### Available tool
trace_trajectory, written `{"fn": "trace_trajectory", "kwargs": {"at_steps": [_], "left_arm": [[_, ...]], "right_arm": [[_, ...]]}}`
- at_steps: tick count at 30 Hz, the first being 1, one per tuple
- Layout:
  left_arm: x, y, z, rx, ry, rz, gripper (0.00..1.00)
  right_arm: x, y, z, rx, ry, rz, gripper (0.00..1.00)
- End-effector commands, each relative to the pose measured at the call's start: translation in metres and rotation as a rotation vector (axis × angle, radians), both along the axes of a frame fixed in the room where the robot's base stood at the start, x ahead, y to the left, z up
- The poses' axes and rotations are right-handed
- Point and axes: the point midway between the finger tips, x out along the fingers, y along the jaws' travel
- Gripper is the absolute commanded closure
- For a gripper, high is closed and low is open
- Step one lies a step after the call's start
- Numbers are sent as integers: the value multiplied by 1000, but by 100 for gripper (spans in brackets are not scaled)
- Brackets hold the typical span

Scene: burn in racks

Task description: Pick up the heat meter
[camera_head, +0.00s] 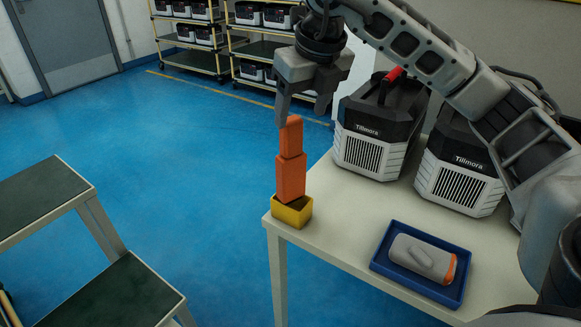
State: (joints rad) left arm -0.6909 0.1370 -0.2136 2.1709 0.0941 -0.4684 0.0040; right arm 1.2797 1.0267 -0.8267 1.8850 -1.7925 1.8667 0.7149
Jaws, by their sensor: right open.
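An upright orange handheld device (290,173) stands in a small yellow holder (292,212) at the near left corner of the white table. A grey-white device (422,258) with an orange end lies in a blue tray (388,268) farther right. No label shows which of the two is the heat meter. My right gripper (302,108) points down, open and empty, with its fingertips close around or just above the top of the orange device. Whether they touch it, I cannot tell. My left gripper is not in view.
Two black-and-white Tillmora units (370,145) (455,185) stand at the back of the white table (340,225). Dark-topped stepped shelves (110,290) are at lower left. Racks (190,55) with similar units stand far back. The blue floor (170,160) between is clear.

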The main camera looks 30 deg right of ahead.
Motion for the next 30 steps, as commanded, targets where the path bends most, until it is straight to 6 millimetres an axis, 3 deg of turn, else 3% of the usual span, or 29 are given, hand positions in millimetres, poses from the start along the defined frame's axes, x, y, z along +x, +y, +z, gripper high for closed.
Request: {"fn": "trace_trajectory", "kwargs": {"at_steps": [3, 10, 18, 27, 28, 30], "left_arm": [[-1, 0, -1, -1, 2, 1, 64], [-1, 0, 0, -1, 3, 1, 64], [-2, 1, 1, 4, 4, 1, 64], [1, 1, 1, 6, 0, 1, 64], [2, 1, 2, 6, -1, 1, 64], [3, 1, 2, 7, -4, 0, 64]], "right_arm": [[5, 0, -17, 0, 3, 0, 36], [11, 2, -31, 2, 2, 2, 36], [28, 5, -65, 2, 2, 2, 36], [31, 6, -72, 1, 0, 3, 36], [31, 6, -72, 1, 0, 3, 39], [31, 6, -72, 1, 0, 3, 59]]}}
